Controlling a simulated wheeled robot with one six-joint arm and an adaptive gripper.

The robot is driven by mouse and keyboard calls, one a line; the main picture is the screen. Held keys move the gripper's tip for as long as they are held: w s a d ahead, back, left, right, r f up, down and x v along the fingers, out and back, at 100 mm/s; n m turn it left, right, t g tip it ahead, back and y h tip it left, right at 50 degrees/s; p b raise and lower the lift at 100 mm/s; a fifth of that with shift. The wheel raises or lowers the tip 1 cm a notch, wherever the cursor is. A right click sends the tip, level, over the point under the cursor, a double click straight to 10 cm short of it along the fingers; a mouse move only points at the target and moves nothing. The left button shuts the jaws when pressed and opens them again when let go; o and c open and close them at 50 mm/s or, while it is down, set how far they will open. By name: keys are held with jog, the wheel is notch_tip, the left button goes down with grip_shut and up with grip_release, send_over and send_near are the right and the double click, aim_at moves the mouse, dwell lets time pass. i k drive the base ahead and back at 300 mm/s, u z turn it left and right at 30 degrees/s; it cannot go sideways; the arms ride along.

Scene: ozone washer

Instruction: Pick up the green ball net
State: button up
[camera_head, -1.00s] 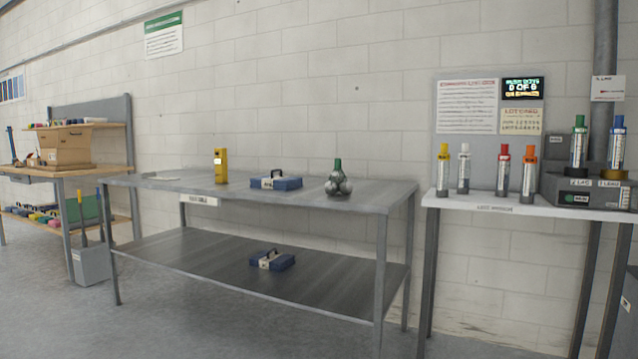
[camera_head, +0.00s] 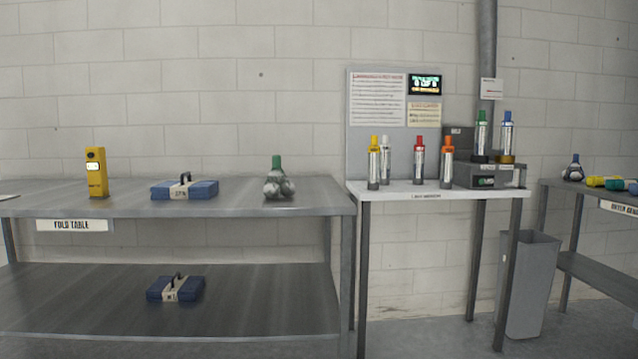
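The green ball net (camera_head: 278,182) stands on the top of the grey metal fold table (camera_head: 120,204), near its right end. It looks like a cluster of grey balls with a green top. My gripper is not in view, so I cannot see whether it is open or shut.
A yellow device (camera_head: 97,173) and a blue folded bundle (camera_head: 184,188) share the tabletop; another blue bundle (camera_head: 175,288) lies on the lower shelf. To the right, a white-topped table (camera_head: 430,189) holds several coloured-cap cylinders. A grey bin (camera_head: 528,285) stands beyond it.

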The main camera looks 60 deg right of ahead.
aim_at(272, 189)
jog(key=z, duration=0.9)
jog(key=i, duration=0.8)
jog(key=z, duration=0.9)
